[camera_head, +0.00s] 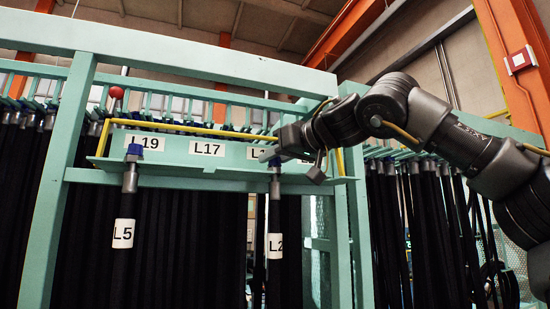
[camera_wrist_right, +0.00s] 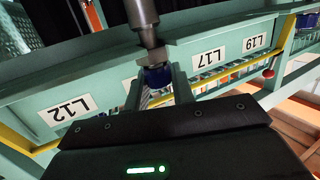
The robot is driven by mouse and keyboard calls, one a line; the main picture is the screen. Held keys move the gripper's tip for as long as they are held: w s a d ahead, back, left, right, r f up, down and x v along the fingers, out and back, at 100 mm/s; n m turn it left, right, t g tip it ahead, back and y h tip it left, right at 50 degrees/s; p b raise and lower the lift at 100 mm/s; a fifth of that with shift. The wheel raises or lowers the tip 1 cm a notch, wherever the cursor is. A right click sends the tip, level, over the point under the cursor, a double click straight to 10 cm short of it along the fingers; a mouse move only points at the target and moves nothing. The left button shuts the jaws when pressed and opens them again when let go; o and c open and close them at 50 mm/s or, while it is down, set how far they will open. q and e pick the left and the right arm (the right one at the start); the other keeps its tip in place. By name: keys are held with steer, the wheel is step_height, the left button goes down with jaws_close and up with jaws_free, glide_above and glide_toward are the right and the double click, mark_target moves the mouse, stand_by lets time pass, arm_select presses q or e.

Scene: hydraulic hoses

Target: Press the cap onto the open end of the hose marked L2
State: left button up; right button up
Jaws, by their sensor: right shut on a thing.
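The hose marked L2 (camera_head: 275,245) hangs upright, black with a white label and a grey metal fitting at its top. In the right wrist view the picture is upside down, and the hose's metal fitting (camera_wrist_right: 142,15) comes in from the top. A blue cap (camera_wrist_right: 158,77) sits at the fitting's end, between the fingers of my right gripper (camera_wrist_right: 160,90). In the head view the cap (camera_head: 275,162) shows as a bit of blue above the fitting. My right gripper (camera_head: 272,153) is shut on it. How far the cap is seated is hidden. My left gripper is not in view.
A hose marked L5 (camera_head: 123,233) with a blue cap (camera_head: 135,150) hangs at the left. A green rail (camera_head: 235,153) with labels L19 and L17 and a yellow bar (camera_head: 190,129) run behind the gripper. A red ball (camera_head: 116,92) stands above the rail.

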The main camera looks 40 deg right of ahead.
steer(key=shift+f, duration=0.2)
steer(key=o, duration=1)
steer(key=shift+s+b, duration=0.5)
steer(key=shift+s, duration=0.05)
steer(key=s+b, duration=0.1)
steer(key=s, duration=0.2)
steer(key=s+r+b, duration=0.1)
steer(key=s, duration=0.2)
steer(key=s+b, duration=0.1)
steer(key=s, duration=0.2)
steer(key=shift+s+d+r, duration=0.3)
steer(key=shift+d+r, duration=0.05)
